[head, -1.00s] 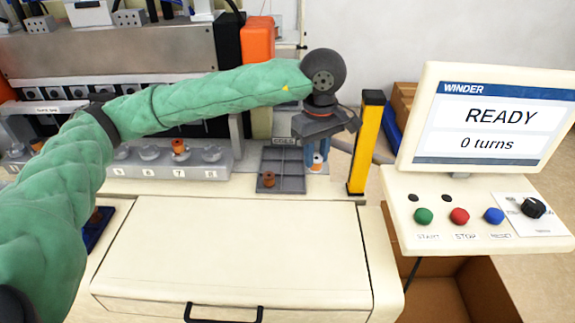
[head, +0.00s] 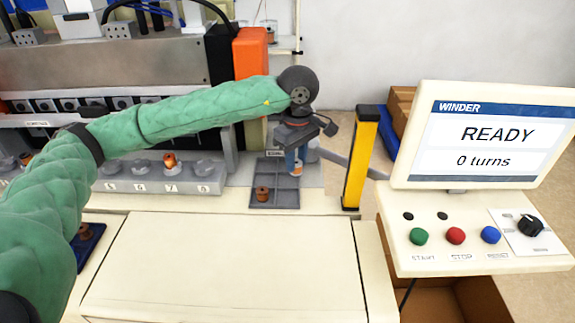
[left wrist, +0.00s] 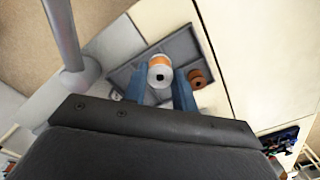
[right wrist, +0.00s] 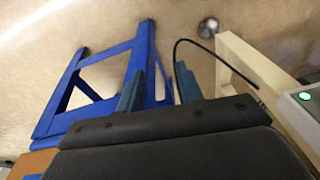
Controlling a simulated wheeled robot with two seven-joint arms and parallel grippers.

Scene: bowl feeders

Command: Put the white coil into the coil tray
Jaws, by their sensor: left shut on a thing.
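The white coil (left wrist: 160,72), with an orange band, is between the blue fingers of my left gripper (left wrist: 160,90). In the head view my left gripper (head: 296,160) is shut on the white coil (head: 296,169), over the right back part of the grey coil tray (head: 285,197). The tray also shows behind the coil in the left wrist view (left wrist: 120,77). I cannot tell whether the coil touches the tray. A copper-brown coil (head: 262,194) stands in a front compartment of the tray. My right gripper (right wrist: 160,85) is open and empty, away from the tray.
A yellow post (head: 361,160) stands right of the tray. The winder screen (head: 485,135) and button panel (head: 470,235) are further right. A numbered row of holders (head: 155,187), one with a copper coil (head: 169,161), is to the left. The cream surface in front (head: 230,260) is clear.

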